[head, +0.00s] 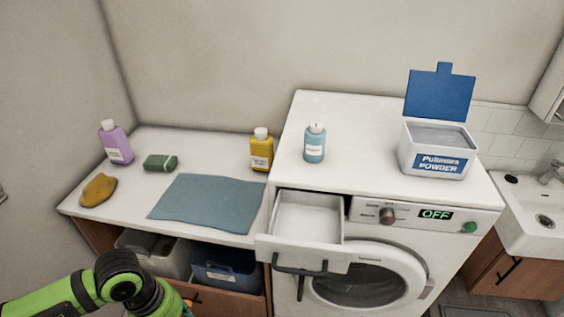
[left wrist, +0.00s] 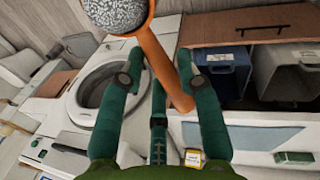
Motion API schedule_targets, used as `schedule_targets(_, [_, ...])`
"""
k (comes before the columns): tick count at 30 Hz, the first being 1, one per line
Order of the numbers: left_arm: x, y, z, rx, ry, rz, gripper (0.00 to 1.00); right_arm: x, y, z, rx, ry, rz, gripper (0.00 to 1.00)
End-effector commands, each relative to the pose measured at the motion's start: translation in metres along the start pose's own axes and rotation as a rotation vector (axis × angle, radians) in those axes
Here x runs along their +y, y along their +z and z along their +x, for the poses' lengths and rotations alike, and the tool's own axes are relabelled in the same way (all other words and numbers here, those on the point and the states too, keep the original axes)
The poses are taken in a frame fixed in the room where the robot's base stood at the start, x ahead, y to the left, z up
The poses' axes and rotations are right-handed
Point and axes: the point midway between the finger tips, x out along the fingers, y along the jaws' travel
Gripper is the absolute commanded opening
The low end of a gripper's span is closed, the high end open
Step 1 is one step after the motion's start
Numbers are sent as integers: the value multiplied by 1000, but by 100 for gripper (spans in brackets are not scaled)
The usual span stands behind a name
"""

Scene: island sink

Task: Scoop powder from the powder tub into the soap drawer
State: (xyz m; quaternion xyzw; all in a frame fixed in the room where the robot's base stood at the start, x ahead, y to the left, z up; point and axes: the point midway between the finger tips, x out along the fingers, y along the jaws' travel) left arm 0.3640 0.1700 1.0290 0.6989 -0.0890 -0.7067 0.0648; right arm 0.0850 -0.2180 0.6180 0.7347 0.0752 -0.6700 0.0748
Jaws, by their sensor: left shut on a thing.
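My left gripper (left wrist: 160,62) is shut on the orange handle of a scoop (left wrist: 172,82). The scoop's round bowl at the top of the left wrist view holds grey-white speckled powder (left wrist: 117,12). In the head view my left arm is at the bottom left, and the gripper is mostly cut off below. The powder tub (head: 433,160) stands on the washing machine with its blue lid (head: 440,93) up and powder inside. The soap drawer (head: 307,216) is pulled out at the machine's front left, and its inside looks empty. My right gripper is not in view.
A light blue bottle (head: 315,143) stands on the machine. On the left counter are a yellow bottle (head: 261,150), a blue cloth (head: 206,206), a green sponge (head: 160,163), a purple bottle (head: 115,143) and a yellow-brown item (head: 98,190). The round washer door (head: 415,262) is below the drawer.

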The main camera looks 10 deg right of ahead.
Motion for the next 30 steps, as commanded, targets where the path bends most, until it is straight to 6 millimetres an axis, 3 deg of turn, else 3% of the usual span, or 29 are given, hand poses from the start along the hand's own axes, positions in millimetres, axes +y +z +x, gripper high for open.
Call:
schedule_targets(13, [-7, 1, -2, -4, -2, -32, 0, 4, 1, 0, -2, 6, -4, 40])
schedule_targets(23, [69, -17, -31, -30, 1, 122, 0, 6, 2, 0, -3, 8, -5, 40])
schedule_targets(30, [154, -36, -63, -59, 2, 292, 0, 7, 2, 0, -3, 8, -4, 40])
